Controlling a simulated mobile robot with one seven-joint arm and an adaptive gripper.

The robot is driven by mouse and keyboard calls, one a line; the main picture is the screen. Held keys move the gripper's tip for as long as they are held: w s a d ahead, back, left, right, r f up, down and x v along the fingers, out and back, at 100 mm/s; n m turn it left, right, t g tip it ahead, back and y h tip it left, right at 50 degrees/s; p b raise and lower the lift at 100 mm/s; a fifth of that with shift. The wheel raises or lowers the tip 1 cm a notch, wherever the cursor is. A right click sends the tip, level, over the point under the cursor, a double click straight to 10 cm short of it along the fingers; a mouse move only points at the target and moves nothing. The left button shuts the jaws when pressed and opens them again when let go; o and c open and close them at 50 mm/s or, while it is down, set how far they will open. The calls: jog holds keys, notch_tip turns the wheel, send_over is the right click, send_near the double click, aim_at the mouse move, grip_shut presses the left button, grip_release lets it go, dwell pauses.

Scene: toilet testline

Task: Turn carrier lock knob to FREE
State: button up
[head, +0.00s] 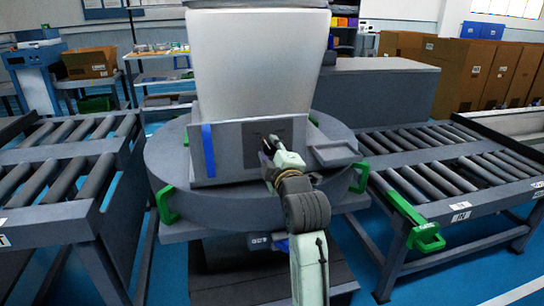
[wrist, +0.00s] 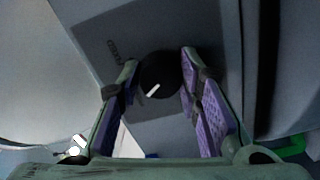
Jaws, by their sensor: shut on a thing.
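The carrier lock knob (wrist: 158,72) is round and black with a white pointer mark. In the wrist view the mark slants from lower left to upper right on the knob's near side. It sits on a dark grey plate (wrist: 105,35), where a label reading like FIXED shows to its left. No FREE label can be read. My gripper (wrist: 160,68) has its purple-padded fingers on both sides of the knob and is shut on it. In the head view my gripper (head: 268,147) reaches the plate on the carrier front (head: 228,165) and hides the knob.
The carrier bears a large white block (head: 255,60) and stands on a round grey turntable (head: 190,205). Roller conveyors stand left (head: 60,165) and right (head: 450,175), with green stops (head: 410,215). A grey ledge (head: 335,153) juts out right of my gripper.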

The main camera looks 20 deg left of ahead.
jog(key=shift+f+n+b, duration=0.1)
jog(key=shift+n+b, duration=0.3)
jog(key=shift+n, duration=0.4)
jog(key=o, duration=1.1)
jog(key=shift+o, duration=0.2)
jog(key=v, duration=1.2)
